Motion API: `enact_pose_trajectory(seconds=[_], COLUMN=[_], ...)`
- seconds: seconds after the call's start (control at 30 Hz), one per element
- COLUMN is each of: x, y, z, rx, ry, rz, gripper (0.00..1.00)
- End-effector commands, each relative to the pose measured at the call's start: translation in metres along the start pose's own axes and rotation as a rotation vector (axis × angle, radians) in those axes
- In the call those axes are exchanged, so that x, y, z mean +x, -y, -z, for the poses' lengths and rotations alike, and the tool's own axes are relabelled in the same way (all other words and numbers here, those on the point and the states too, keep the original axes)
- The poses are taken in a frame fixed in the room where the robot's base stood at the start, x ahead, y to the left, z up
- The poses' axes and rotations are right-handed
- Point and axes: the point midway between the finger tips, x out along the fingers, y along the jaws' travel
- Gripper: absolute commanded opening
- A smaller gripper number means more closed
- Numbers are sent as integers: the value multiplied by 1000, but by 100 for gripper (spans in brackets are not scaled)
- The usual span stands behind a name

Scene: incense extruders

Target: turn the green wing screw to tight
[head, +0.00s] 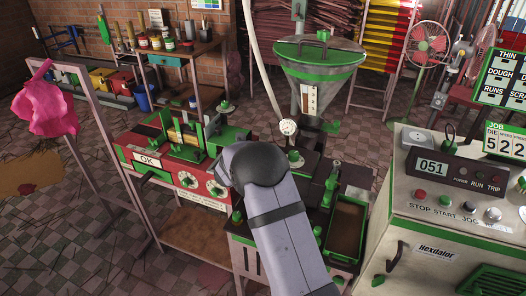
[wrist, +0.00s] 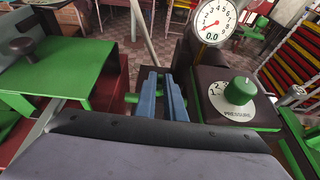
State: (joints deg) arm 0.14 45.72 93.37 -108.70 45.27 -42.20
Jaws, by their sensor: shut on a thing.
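In the wrist view my gripper (wrist: 162,82) has its two blue fingers side by side, closed with a narrow gap. A small green piece (wrist: 131,98), which looks like part of the green wing screw, sticks out just left of the left finger. The rest of the screw is hidden by the fingers, so its angle cannot be read. In the head view my grey arm covers the fingers and the screw.
Right of my fingers is a green PRESSURE knob (wrist: 240,90), with a round gauge (wrist: 215,20) reading 0.0 behind it. A green plate (wrist: 60,72) lies left. In the head view, the control box (head: 455,200) displays 051 and a green-rimmed hopper (head: 319,62) stands behind.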

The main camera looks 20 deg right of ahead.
Motion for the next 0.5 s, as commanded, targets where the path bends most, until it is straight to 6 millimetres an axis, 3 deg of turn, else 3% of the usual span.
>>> enact_pose_trajectory(seconds=[0.5], x=[0], y=[-6], z=[0], rx=[97], ry=[1], rz=[229], gripper=[0])
